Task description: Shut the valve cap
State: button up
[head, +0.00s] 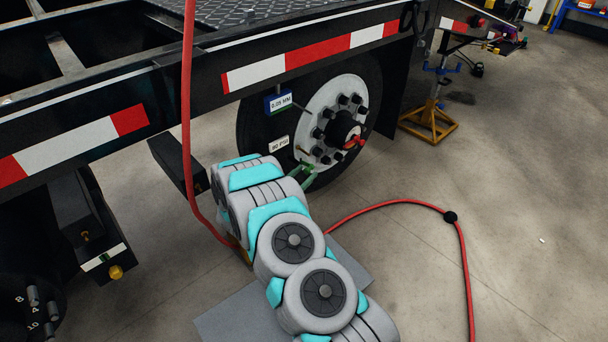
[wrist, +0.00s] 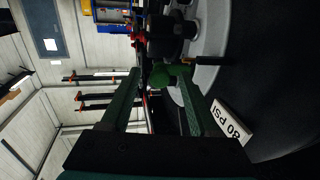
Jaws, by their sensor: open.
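The trailer wheel (head: 257,140) has a white rim with dark nuts and a black hub. In the head view my gripper (head: 302,171) is at the lower left of the rim.
A white "80 PSI" label (wrist: 231,121) is on the tyre beside the fingers. A red hose (head: 187,110) hangs left of my arm. A yellow jack stand (head: 430,122) stands right; floor there is mostly clear.

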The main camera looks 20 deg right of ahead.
grip_shut()
dwell(0.3)
jog(key=shift+d, duration=0.15)
jog(key=w+d+n+t+y+b, duration=0.2)
jog(key=d+n+t+y+b, duration=0.1)
jog(key=n+y, duration=0.4)
jog(key=w+d+n+t+y+b, duration=0.1)
jog(key=d+n+t+y+b, duration=0.2)
jog(key=n+y, duration=0.5)
jog(key=shift+w+d+y+b, duration=0.4)
jog(key=shift+d+y+b, duration=0.1)
jog(key=shift+y, duration=2.6)
grip_release()
jog(key=shift+s, duration=0.1)
